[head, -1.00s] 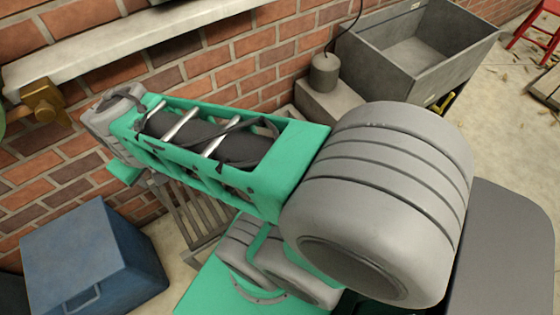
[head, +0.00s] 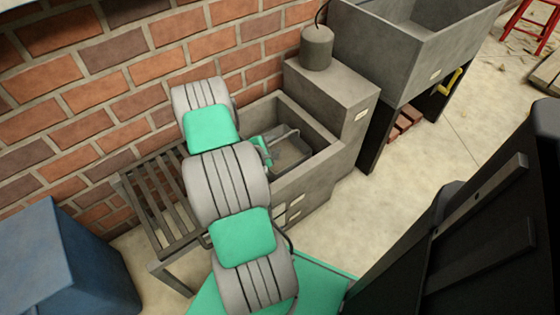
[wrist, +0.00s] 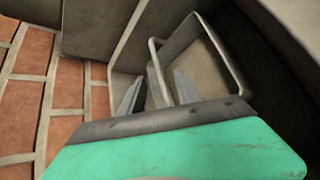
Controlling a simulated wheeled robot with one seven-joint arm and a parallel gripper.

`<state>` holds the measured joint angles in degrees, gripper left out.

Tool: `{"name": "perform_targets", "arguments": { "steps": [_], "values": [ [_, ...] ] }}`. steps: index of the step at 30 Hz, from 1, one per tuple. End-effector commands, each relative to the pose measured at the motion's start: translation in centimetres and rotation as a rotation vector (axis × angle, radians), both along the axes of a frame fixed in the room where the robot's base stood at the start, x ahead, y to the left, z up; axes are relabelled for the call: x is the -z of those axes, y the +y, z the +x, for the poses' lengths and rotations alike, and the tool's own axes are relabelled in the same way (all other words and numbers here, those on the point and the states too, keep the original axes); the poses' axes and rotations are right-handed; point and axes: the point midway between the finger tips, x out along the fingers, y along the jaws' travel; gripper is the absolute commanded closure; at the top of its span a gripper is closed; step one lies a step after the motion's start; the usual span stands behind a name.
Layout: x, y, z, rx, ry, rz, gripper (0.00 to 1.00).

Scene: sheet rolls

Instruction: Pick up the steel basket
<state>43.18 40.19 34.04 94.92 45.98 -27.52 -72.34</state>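The steel basket (head: 288,158) sits inside a grey concrete basin (head: 325,140) against the brick wall, in the head view. In the wrist view the basket (wrist: 207,66) is an open rectangular steel box with a thin bar handle (wrist: 157,72) at its near side. My gripper (wrist: 158,92) is at the handle. Its two fingers are apart, one on each side of the bar, with a gap showing around it. In the head view my arm hides part of the basin, and the fingertips are hard to make out beside the basket.
A slatted metal rack (head: 160,205) adjoins the basin on the left. A block with a grey cylinder (head: 317,47) stands behind right, and a larger grey sink (head: 420,50) beyond it. A blue box (head: 65,260) is at lower left.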

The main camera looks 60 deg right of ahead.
Motion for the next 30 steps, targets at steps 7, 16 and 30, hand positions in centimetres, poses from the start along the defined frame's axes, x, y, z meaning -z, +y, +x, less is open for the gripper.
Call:
{"name": "perform_targets", "arguments": {
  "steps": [7, 16, 30],
  "values": [
    [2.2, -3.0, 0.0, 0.003, -0.002, 0.002, 0.61],
    [4.4, -6.9, 0.3, 0.003, -0.002, 0.002, 0.61],
    [4.3, -6.9, 0.4, 0.001, -0.002, 0.003, 0.83]
  ]
}}
